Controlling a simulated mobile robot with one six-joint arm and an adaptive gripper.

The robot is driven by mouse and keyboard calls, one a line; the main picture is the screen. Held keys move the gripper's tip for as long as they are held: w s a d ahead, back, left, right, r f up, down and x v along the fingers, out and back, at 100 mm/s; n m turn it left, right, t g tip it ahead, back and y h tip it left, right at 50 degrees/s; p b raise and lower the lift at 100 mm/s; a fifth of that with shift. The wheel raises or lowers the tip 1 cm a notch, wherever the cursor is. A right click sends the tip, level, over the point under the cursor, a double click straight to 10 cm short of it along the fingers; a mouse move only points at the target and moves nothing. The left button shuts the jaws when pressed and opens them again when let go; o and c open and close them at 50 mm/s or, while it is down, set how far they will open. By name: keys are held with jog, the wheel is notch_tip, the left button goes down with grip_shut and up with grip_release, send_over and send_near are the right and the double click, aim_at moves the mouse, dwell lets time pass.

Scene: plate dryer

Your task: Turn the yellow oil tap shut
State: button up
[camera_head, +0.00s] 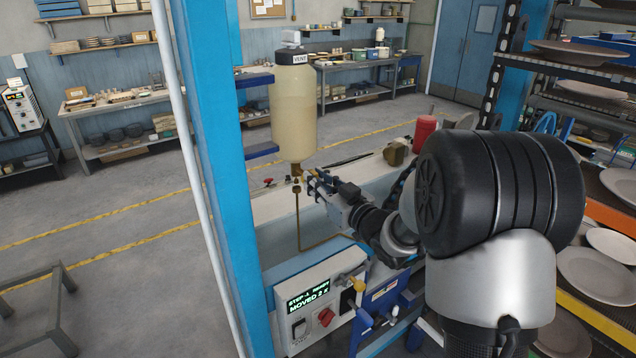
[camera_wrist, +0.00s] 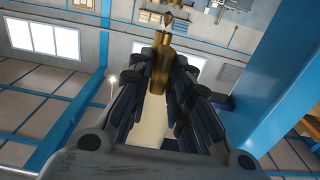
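The oil bottle (camera_head: 294,108) is a cream, translucent cylinder with a black cap marked VENT. It hangs upright beside the blue post. A small brass tap fitting (camera_head: 296,171) sits under it, with a thin brass pipe running down. My gripper (camera_head: 311,179) reaches in from the right, its tips close beside the fitting. In the wrist view a brass-yellow piece (camera_wrist: 160,66) lies between the two dark fingers of my gripper (camera_wrist: 164,68), with the cream bottle (camera_wrist: 150,132) behind. The fingers are apart, but I cannot tell whether they touch the piece. The tap's handle position is unclear.
A control box (camera_head: 318,300) with a lit display reading "MOVED 2" stands below. The blue post (camera_head: 215,150) rises close left of the bottle. A rack of plates (camera_head: 590,270) is at the right. A red canister (camera_head: 425,133) stands behind my arm.

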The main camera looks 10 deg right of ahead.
grip_shut()
jog(key=shift+f+b, duration=0.1)
jog(key=shift+b, duration=0.3)
jog(key=shift+s+a+f+n+b, duration=0.1)
jog(key=shift+a+n+b, duration=0.05)
jog(key=shift+n+b, duration=4.8)
jog(key=shift+a+f+n+b, duration=0.1)
jog(key=shift+n+b, duration=3.85)
jog(key=shift+b, duration=1.85)
jog(key=shift+o, duration=2.2)
grip_release()
